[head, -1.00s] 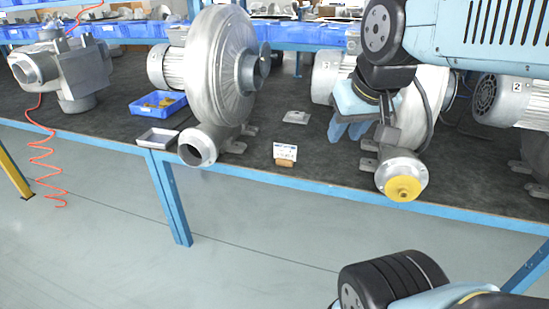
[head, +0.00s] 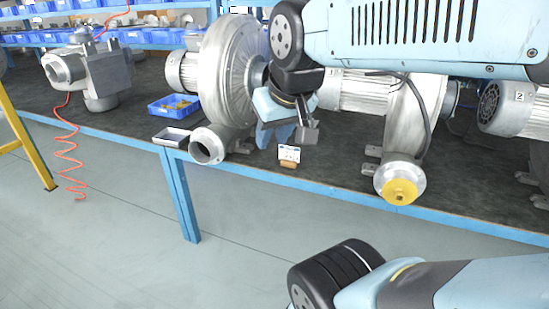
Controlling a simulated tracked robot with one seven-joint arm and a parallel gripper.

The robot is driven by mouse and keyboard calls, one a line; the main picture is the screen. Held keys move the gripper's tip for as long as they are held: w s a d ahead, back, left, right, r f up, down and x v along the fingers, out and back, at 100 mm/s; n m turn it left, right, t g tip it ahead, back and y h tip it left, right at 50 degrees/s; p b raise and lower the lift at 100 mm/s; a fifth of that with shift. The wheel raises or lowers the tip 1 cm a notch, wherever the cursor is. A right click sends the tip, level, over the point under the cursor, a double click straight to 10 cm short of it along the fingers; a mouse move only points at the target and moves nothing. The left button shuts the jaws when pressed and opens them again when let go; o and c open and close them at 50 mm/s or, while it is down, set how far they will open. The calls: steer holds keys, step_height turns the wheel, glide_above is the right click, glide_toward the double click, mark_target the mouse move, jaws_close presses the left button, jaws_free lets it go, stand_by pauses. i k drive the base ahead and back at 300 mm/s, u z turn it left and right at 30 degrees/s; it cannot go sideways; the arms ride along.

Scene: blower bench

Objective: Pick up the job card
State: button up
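The job card (head: 289,153) is a small white card with dark print. It stands upright in a wooden block (head: 288,164) at the front edge of the bench. My gripper (head: 274,136) points down just above and to the left of the card in the picture, over the bench. Its two blue fingers look apart with nothing between them. The card is clear of the fingers in the picture, but how far apart they are in depth I cannot tell. The gripper and wrist hide part of the bench behind the card.
A large grey blower (head: 225,75) stands left of the card. Another blower with a yellow-capped outlet (head: 399,191) stands to the right. A grey tray (head: 171,137) and a blue bin (head: 174,106) with yellow parts are further left. The bench's blue front edge (head: 330,186) runs below the card.

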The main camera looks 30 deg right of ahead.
mark_target(289, 156)
steer(key=u, duration=0.1)
steer(key=i, duration=1)
steer(key=z, duration=0.1)
